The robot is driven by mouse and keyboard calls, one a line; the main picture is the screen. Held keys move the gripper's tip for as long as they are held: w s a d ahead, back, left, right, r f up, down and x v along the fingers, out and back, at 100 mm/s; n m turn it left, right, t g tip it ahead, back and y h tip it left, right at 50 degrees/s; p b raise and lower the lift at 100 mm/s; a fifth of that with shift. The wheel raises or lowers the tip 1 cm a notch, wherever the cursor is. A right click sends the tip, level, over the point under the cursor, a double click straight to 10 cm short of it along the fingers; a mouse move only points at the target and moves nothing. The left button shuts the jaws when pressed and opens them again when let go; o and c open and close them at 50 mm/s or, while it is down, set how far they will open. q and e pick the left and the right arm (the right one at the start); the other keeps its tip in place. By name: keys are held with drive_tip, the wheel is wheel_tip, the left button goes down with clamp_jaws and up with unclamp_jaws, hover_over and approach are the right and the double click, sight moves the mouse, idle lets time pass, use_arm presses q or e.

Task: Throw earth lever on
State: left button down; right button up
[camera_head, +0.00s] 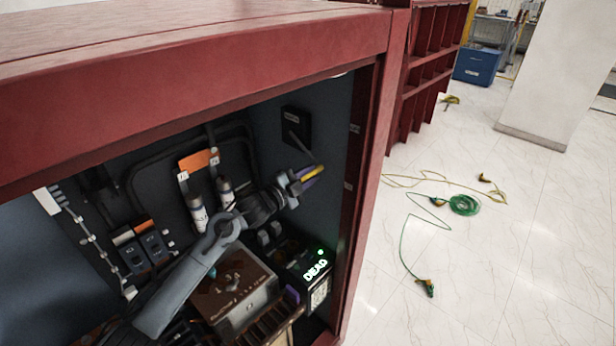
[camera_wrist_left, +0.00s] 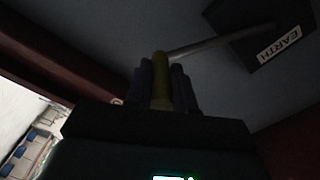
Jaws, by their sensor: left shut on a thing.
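The earth lever is a thin grey rod (camera_wrist_left: 215,43) with a yellow handle (camera_head: 314,173), and it comes out of a black box (camera_head: 296,127) on the cabinet's inner wall. The left wrist view shows the box's white EARTH label (camera_wrist_left: 280,43) and the yellow handle end (camera_wrist_left: 160,70). My left gripper (camera_head: 306,180) is shut on the yellow handle; its two dark fingers (camera_wrist_left: 162,85) stand on either side of it. The lever's far end is partly hidden by the fingers. My right gripper is in neither view.
The red cabinet frame (camera_head: 366,180) stands close right of my gripper. Below it, a black unit (camera_head: 316,288) shows a lit green DEAD sign. A brown-topped box (camera_head: 235,288) lies under my forearm. Green and yellow cables (camera_head: 464,205) lie on the floor outside.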

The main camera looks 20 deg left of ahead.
use_arm(q)
drive_tip(key=shift+f, duration=0.25)
drive_tip(key=c, duration=1.2)
unclamp_jaws()
drive_tip(key=shift+o, duration=1.1)
drive_tip(key=shift+r, duration=0.1)
drive_tip(key=shift+a, duration=0.1)
drive_tip(key=v, duration=1)
drive_tip(key=shift+s, duration=0.35)
drive_tip(key=shift+a, duration=0.15)
